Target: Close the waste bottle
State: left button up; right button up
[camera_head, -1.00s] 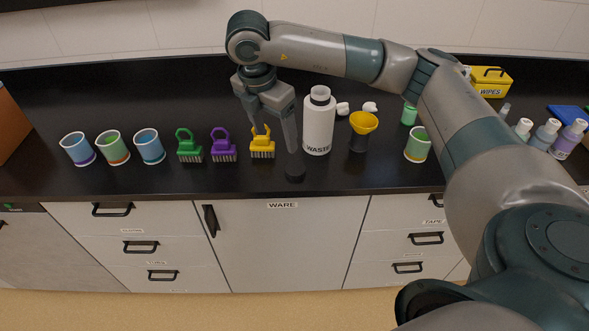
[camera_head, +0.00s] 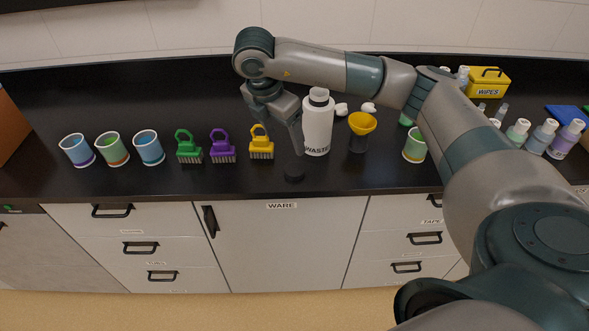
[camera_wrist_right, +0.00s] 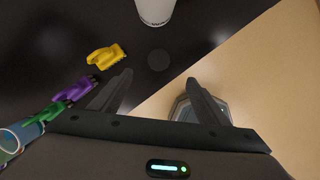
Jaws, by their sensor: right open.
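The white waste bottle (camera_head: 317,128) stands upright on the black counter, and its uncapped neck shows a dark opening. Its lower end shows at the top of the right wrist view (camera_wrist_right: 155,10). A small black round cap (camera_head: 294,171) lies on the counter in front of the bottle, near the front edge. It also shows as a dark disc in the right wrist view (camera_wrist_right: 158,60). My right gripper (camera_head: 277,138) is open and empty above the counter, left of the bottle. In the wrist view the cap appears just beyond the gap between its fingertips (camera_wrist_right: 160,79). My left gripper is out of view.
A yellow brush (camera_head: 261,147) stands left of the cap, with purple and green brushes and several cups further left. A yellow funnel (camera_head: 361,125) in a dark holder stands right of the bottle. The counter's front edge is close to the cap.

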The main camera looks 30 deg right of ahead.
jog(key=p, duration=0.3)
send_near(294, 169)
jog(key=shift+s+d+f, duration=0.1)
jog(key=shift+d+f, duration=0.05)
jog(key=shift+f, duration=0.25)
jog(key=shift+s+d+f, duration=0.15)
jog(key=shift+d+f, duration=0.05)
jog(key=shift+f, duration=0.2)
jog(key=shift+d+f, duration=0.1)
jog(key=shift+f, duration=0.4)
jog(key=shift+w+f+p, duration=0.1)
jog(key=shift+f+p, duration=0.15)
jog(key=shift+p, duration=0.2)
jog(key=shift+p+x, duration=1.25)
jog(key=shift+x, duration=0.55)
jog(key=shift+w+d+f, duration=0.15)
jog(key=shift+f, duration=0.45)
